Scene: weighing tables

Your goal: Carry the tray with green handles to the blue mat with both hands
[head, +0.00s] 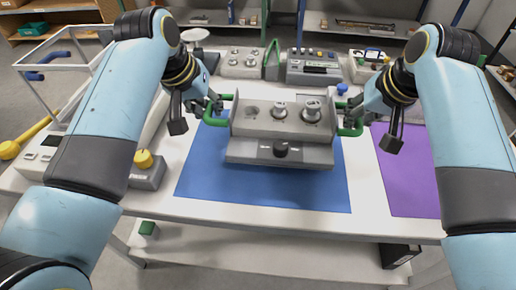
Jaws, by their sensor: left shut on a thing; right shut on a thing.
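The grey tray (250,128) with metal weights on it has a green handle at each end. It is over the blue mat (262,190), which shows in front of it and to both sides. I cannot tell whether it touches the mat. My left gripper (212,106) is shut on the left green handle (217,120). My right gripper (356,113) is shut on the right green handle (351,131). The tray looks about level.
A purple mat (408,175) lies to the right on the white table (160,207). Grey devices with knobs (313,67) and a weight block (242,62) stand behind the tray. A box with a yellow knob (147,172) is at the left. The front of the blue mat is clear.

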